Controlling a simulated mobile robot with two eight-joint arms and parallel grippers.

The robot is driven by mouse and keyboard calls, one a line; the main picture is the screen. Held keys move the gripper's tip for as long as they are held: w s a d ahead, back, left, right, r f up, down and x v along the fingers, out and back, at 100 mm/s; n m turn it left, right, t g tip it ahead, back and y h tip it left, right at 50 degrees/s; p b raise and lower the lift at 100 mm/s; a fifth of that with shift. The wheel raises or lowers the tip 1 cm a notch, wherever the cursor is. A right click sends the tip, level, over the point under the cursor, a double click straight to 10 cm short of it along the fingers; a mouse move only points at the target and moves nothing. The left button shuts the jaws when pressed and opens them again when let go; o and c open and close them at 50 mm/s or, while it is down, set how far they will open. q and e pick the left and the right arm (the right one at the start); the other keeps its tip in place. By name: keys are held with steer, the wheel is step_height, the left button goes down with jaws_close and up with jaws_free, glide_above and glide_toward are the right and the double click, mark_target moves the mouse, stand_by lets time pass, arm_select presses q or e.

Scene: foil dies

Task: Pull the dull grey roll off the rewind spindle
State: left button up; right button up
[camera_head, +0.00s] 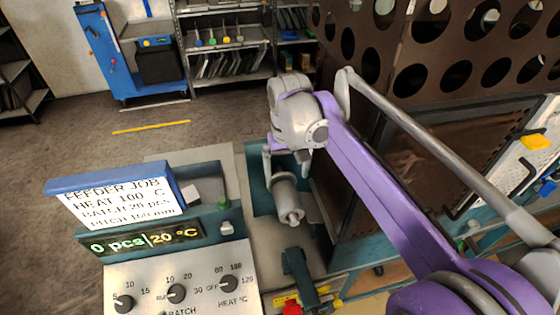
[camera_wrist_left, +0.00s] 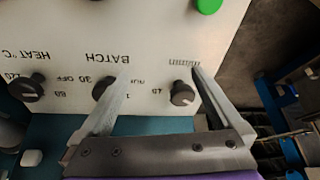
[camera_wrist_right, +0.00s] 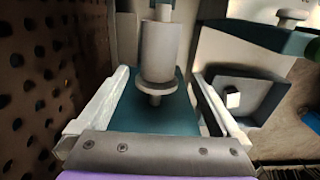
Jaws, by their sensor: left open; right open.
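The dull grey roll (camera_head: 287,196) sits on the rewind spindle (camera_head: 294,217), whose end pokes out of its near face. In the left wrist view my left gripper (camera_wrist_left: 160,71) is open and empty over the control panel (camera_wrist_left: 150,30). The head view does not show it.
The panel has several black knobs (camera_head: 176,293), a display (camera_head: 150,240) and a job sign (camera_head: 115,203). A brown perforated guard (camera_head: 440,45) stands close to the right of the roll. Open floor (camera_head: 90,140) is behind.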

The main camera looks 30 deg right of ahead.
mark_target(288, 195)
arm_select(q)
steer(key=shift+s+f, duration=0.1)
steer(key=shift+s, duration=0.55)
arm_select(e)
steer(key=f, duration=0.2)
steer(key=s+f, duration=0.1)
steer(key=shift+f, duration=0.4)
arm_select(q)
steer(key=shift+w+f, duration=0.1)
steer(key=shift+f, duration=0.2)
arm_select(e)
step_height(288, 195, down, 7)
steer(key=shift+w+r, duration=0.15)
steer(key=shift+r, duration=0.05)
steer(key=c, duration=1.4)
steer(key=shift+r, duration=0.1)
steer(key=shift+c, duration=0.2)
arm_select(q)
steer(key=shift+r, duration=0.15)
arm_select(e)
steer(key=shift+r, duration=0.15)
